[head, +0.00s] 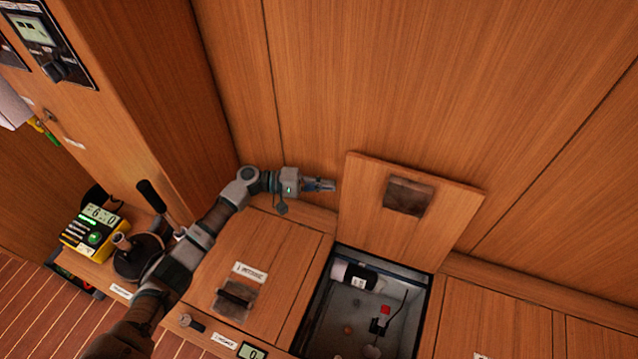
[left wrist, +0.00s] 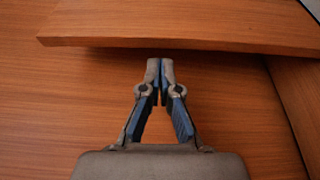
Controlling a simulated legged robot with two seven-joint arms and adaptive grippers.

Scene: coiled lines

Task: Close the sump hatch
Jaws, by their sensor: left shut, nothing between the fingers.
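The sump hatch lid (head: 402,235) is a wooden panel with a recessed dark pull (head: 409,196). It stands raised, leaning near the back wall, above the open sump compartment (head: 315,325). The compartment holds a white and black cylinder (head: 354,276), a small red part (head: 385,309) and a dark cable. My left gripper (head: 333,185) is shut and empty, just left of the lid's upper left edge. In the left wrist view the shut fingertips (left wrist: 160,62) point at the lid's edge (left wrist: 180,43); I cannot tell whether they touch. My right gripper is not in view.
A closed wooden hatch (head: 262,252) with a dark pull lies left of the opening, under my left arm. A yellow meter (head: 93,231) and a winch with a black handle stand further left. Closed panels (head: 495,325) lie to the right.

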